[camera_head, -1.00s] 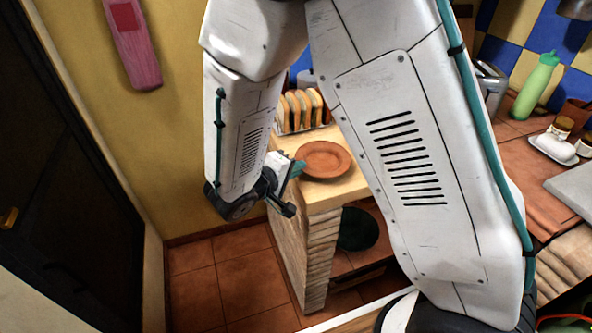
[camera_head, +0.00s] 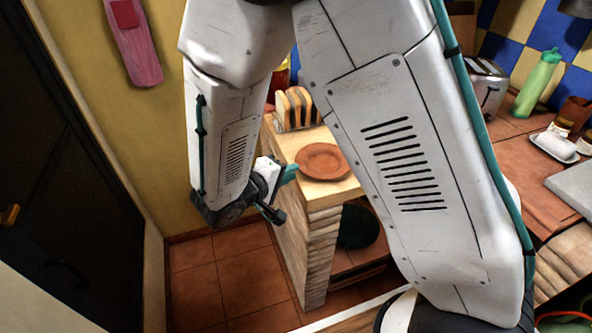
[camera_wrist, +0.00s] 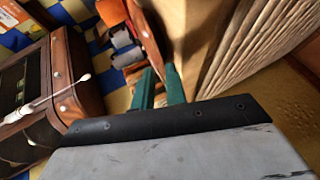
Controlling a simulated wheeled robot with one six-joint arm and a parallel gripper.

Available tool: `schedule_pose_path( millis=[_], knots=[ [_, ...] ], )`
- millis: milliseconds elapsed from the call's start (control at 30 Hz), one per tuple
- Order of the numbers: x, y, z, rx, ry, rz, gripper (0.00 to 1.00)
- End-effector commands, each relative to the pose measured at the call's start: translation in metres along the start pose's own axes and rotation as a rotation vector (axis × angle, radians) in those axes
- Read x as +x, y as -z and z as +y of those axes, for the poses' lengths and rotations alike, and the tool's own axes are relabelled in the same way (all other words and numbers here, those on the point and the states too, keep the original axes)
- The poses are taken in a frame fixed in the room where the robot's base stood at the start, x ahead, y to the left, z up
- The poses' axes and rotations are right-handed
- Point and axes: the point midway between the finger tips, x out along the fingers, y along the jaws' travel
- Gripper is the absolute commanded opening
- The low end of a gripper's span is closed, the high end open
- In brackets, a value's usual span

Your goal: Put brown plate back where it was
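The brown plate (camera_head: 323,161) lies flat on the light wooden top of the brick counter's near end. In the wrist view a brown edge (camera_wrist: 149,36), which looks like the plate seen edge-on, shows just beyond the fingertips. Part of the counter behind the plate is hidden by my arm.
A rack with toast slices (camera_head: 296,110) stands behind the plate. A dark green round thing (camera_head: 357,228) is on the lower shelf. A toaster (camera_head: 487,85), green bottle (camera_head: 538,83) and white dish (camera_head: 553,147) stand on the right counter. Tiled floor is free left of the counter.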

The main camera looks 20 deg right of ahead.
Motion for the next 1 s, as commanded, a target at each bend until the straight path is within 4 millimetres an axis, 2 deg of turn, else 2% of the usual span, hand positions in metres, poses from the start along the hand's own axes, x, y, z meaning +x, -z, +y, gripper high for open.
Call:
schedule_pose_path(
  millis=[33,233,400,500,667,767,867,1000],
  knots=[
    [-0.014,0.001,0.000,0.000,0.001,0.006,0.14],
    [-0.056,0.001,0.000,0.000,0.001,0.005,0.14],
    [-0.078,0.000,0.000,0.000,0.000,0.001,0.14],
    [-0.084,0.000,0.000,-0.001,0.000,0.001,0.14],
    [-0.086,0.000,0.000,0.000,0.000,-0.002,0.14],
    [-0.083,-0.004,0.008,0.005,0.012,-0.027,0.14],
    [-0.072,-0.016,0.032,0.016,0.055,-0.109,0.14],
    [-0.052,-0.053,0.082,0.040,0.189,-0.288,0.14]
  ],
)
